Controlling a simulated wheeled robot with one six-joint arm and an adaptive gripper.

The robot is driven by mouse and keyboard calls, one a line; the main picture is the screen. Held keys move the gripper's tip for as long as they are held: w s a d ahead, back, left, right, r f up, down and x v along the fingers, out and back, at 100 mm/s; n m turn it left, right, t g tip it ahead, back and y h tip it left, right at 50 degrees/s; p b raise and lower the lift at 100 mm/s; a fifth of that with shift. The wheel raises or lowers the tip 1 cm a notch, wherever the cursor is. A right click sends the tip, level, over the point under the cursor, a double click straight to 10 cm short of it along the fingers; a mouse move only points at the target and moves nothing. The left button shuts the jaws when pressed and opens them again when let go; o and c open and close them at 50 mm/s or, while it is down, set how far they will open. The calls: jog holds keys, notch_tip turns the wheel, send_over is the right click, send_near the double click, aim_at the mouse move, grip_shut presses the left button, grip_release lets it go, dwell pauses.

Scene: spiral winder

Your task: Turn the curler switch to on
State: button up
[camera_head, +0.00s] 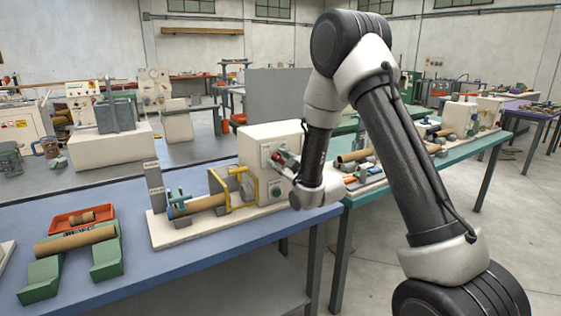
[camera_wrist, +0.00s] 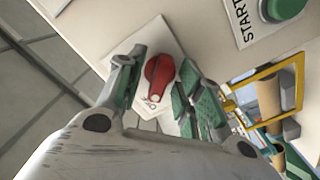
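The curler switch is a red knob (camera_wrist: 158,72) on a pale plate (camera_wrist: 148,42) fixed to the white winder housing (camera_head: 262,140). A gap shows between the knob and both fingers, and I see no contact. In the head view, my gripper (camera_head: 285,161) is at the housing's front panel and hides most of the switch.
A green START button (camera_wrist: 285,8) sits on the same housing, close to the switch. A yellow frame (camera_wrist: 268,88) and a cardboard tube (camera_head: 198,205) are beside the housing. A red tray (camera_head: 68,221) and green supports (camera_head: 106,258) stand further left on the blue table (camera_head: 150,278).

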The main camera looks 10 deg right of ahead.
jog(key=shift+w+a, duration=0.1)
jog(key=shift+w, duration=0.2)
jog(key=c, duration=0.6)
jog(key=shift+c, duration=0.2)
